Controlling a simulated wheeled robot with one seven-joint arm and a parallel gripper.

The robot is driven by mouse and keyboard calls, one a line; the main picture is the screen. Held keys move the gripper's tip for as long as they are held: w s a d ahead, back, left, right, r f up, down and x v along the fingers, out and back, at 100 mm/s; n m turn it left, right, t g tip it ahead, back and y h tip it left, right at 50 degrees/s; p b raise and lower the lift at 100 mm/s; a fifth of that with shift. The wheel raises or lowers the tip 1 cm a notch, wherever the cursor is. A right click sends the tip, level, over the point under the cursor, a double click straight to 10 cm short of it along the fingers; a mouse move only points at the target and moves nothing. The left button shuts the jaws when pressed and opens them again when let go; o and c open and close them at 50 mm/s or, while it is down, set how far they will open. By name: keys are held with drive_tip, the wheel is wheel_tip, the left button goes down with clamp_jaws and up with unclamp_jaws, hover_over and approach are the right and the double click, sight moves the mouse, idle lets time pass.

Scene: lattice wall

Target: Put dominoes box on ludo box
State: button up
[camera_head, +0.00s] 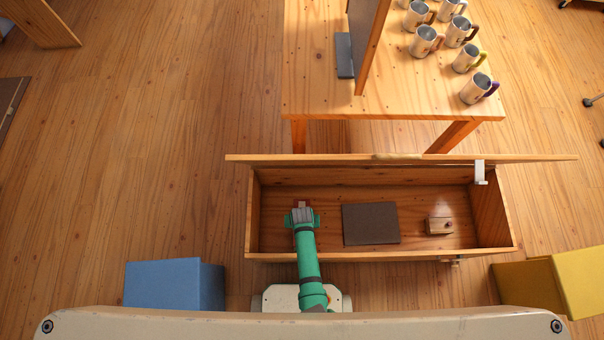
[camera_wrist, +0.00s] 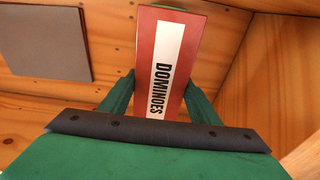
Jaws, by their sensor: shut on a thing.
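The dominoes box (camera_wrist: 176,60) is red with a white band reading DOMINOES. In the wrist view it stands between the two green fingers of my gripper (camera_wrist: 160,95), which is shut on its sides. In the head view my gripper (camera_head: 303,217) is inside the left part of an open wooden chest, and only a bit of the dominoes box (camera_head: 302,203) shows past it. A flat dark square (camera_head: 371,224) lies on the chest floor to the right; it also shows in the wrist view (camera_wrist: 46,42). No label is readable on it, so I cannot tell if it is the ludo box.
The wooden chest (camera_head: 380,256) has walls around my gripper and a raised lid (camera_head: 330,159) at the back. A small wooden box (camera_head: 438,226) sits at its right. A table (camera_head: 320,95) with several mugs stands behind. A blue box (camera_head: 162,285) and yellow box (camera_head: 580,280) stand outside.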

drive_tip(key=shift+f, duration=4.6)
drive_tip(key=shift+f, duration=0.15)
drive_tip(key=o, duration=1.4)
